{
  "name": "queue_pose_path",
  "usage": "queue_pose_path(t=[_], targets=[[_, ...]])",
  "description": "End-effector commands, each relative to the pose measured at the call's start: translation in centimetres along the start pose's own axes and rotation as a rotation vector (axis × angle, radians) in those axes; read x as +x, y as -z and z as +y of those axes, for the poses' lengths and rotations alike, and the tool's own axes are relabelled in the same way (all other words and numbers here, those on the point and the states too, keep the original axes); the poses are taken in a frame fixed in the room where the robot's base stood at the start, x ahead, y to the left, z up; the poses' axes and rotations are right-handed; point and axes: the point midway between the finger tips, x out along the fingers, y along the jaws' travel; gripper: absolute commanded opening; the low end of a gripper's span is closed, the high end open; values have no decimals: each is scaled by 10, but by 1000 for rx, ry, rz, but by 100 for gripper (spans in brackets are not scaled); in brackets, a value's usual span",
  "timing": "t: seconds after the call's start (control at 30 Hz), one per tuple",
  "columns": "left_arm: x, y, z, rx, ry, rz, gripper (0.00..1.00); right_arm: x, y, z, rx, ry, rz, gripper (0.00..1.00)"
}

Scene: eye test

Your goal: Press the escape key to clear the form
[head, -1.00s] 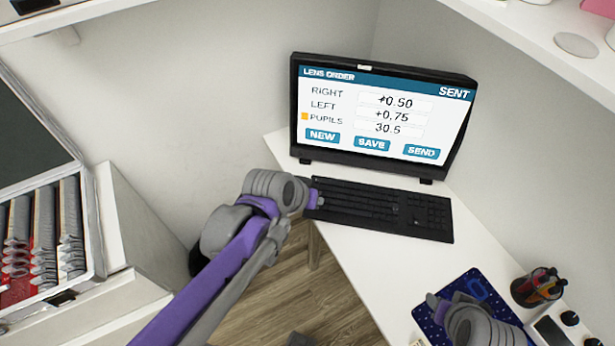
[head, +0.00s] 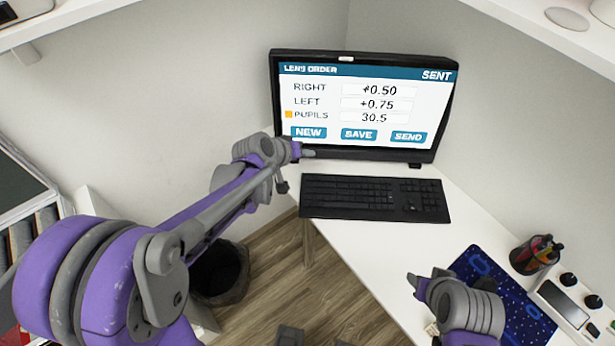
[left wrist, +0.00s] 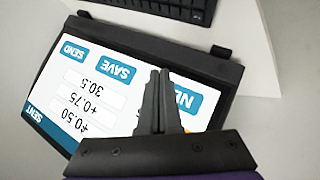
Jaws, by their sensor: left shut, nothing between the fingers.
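The black keyboard (head: 375,212) lies on the white desk below the monitor; its escape key is too small to pick out. The screen (head: 350,104) shows a lens order form with 0.50, 0.75 and 30.5 filled in and "SENT" at top right. My left gripper (head: 308,153) is shut and empty, its tip above the keyboard's far left corner, by the screen's lower left edge. In the left wrist view its fingers (left wrist: 160,95) overlap the upside-down screen (left wrist: 95,85) beside the NEW button; contact cannot be told. My right gripper (head: 422,280) is over the desk's front part.
A blue patterned mat (head: 490,275), a pen cup (head: 535,256) and a device with knobs (head: 562,305) are at the right. A dark bin (head: 220,275) stands on the floor at left. The desk between keyboard and mat is clear.

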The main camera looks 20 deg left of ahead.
Motion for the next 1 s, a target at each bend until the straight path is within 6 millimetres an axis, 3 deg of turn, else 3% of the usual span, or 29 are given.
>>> queue_pose_path(t=[0.27,0.73,1.0], targets=[[9,-7,-7,0,1,-2,0,8,-7,0,0,0,-5,50],[52,-40,-39,-1,0,-2,0,49,-37,0,0,0,-23,50],[62,-45,-45,0,0,-1,0,58,-42,0,0,0,-26,50]])
